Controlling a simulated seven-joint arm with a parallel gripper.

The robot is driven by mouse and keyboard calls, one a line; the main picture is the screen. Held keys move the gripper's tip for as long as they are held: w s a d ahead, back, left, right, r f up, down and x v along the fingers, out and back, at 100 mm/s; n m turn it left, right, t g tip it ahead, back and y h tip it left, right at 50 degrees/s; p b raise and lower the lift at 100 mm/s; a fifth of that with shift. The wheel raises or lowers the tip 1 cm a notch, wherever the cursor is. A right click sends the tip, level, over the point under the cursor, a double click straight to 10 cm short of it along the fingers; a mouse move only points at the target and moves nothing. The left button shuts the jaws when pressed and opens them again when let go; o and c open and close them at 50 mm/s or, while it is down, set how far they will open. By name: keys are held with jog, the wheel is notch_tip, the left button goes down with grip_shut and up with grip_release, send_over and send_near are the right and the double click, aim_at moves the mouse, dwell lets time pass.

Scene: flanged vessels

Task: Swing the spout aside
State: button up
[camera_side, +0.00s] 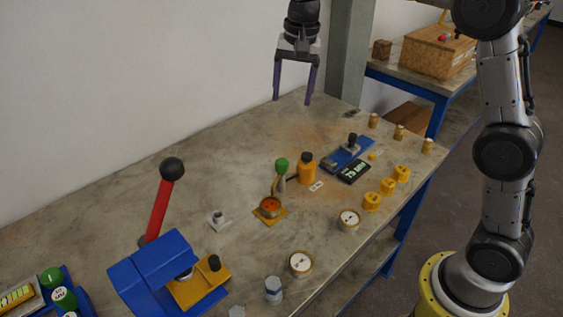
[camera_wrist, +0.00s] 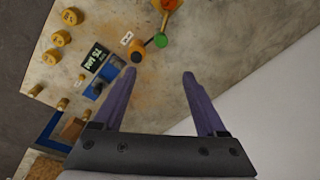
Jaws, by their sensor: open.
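A thin brown spout (camera_side: 275,186) slants from beside a green-topped grey post (camera_side: 281,165) down towards a small round vessel (camera_side: 269,207) with an orange inside, on a yellow plate. In the wrist view the green top (camera_wrist: 161,40) lies ahead of the fingertips, and the orange vessel (camera_wrist: 172,4) is cut by the top edge. My gripper (camera_side: 292,101) is open and empty, with purple fingers pointing down, high above the back of the bench. The wrist view shows both fingers spread apart (camera_wrist: 159,73). Nothing is between them.
A blue fixture (camera_side: 347,153) and black display (camera_side: 354,172) are farther right. A blue press (camera_side: 154,273) with a red lever (camera_side: 159,208) stands front left. The bench's back left is clear.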

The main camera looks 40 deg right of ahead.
jog(key=g, duration=0.2)
send_over(282, 161)
notch_tip(282, 161, down, 8)
notch_tip(282, 161, down, 14)
jog(key=shift+r, duration=0.15)
grip_shut()
dwell(1.3)
